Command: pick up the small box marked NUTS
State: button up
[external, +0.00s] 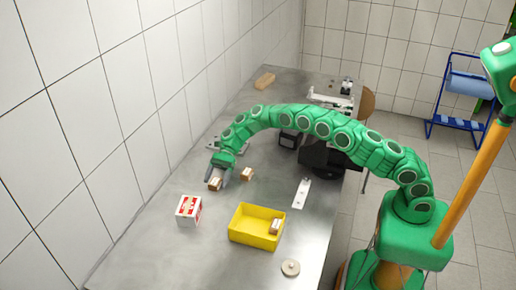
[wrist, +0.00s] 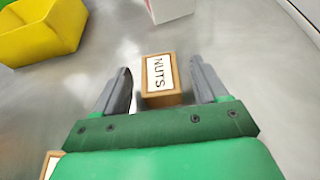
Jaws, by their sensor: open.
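The small box marked NUTS (wrist: 161,76) is brown with a white label on top. In the wrist view it lies on the metal table, between and slightly beyond the two grey fingers of my gripper (wrist: 162,88). The fingers are open, with a visible gap on each side of the box. In the external view the box (external: 215,184) is at the fingertips of my gripper (external: 217,177), its label too small to read there.
A yellow bin (external: 244,238) holding a small box stands toward the front. A white and red box (external: 188,209) is left of it. Another small brown box (external: 246,174) lies just right of my gripper. A tiled wall (external: 100,150) runs along the table's left side.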

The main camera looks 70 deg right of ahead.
jog(key=shift+x, duration=0.85)
jog(key=c, duration=1.1)
jog(key=shift+o, duration=0.2)
jog(key=shift+r, duration=0.1)
